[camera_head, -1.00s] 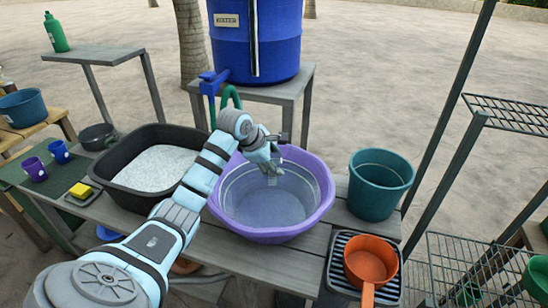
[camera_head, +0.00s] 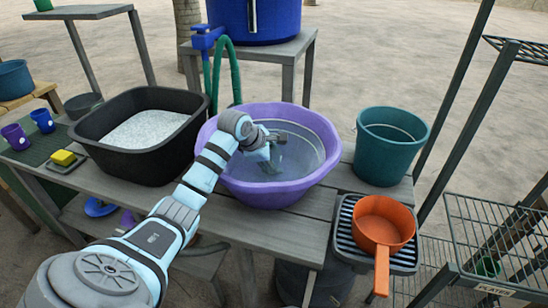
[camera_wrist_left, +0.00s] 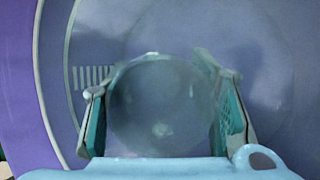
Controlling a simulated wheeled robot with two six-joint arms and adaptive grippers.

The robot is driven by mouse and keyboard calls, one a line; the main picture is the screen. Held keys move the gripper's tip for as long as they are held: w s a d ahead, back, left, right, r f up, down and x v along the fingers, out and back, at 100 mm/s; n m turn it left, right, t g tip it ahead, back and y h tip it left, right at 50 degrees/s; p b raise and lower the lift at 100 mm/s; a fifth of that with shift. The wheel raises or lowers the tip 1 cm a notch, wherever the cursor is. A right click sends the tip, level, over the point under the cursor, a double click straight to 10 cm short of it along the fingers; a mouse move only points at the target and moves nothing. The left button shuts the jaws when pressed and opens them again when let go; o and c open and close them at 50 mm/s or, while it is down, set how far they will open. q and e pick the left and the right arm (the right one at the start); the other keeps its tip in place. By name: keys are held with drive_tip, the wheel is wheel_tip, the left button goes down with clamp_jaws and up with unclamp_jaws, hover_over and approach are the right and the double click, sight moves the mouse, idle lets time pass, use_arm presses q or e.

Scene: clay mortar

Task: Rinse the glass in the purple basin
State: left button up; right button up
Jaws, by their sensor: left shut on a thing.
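The purple basin (camera_head: 262,194) stands on the grey slatted table and holds clear water. My left gripper (camera_head: 270,158) reaches down into it, inside the rim. In the left wrist view, the glass (camera_wrist_left: 160,105) is a clear round shape between the two green-padded fingers of my left gripper (camera_wrist_left: 163,110), which are shut on it. The basin's purple rim (camera_wrist_left: 18,75) shows at the left edge of that view. In the head view the glass is hard to make out at the fingers. I cannot tell how deep it sits in the water. My right gripper is not in view.
A black tub (camera_head: 140,165) of white grains stands left of the basin, a teal bucket (camera_head: 390,170) right of it. An orange pan (camera_head: 382,222) lies on a dark rack at front right. A blue tap (camera_head: 206,38) with a green hose (camera_head: 236,75) is behind.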

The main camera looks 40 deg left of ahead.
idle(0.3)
use_arm(q)
drive_tip(key=shift+f+b, duration=0.3)
drive_tip(key=shift+f, duration=0.2)
drive_tip(key=shift+r, duration=0.2)
drive_tip(key=shift+a, duration=0.1)
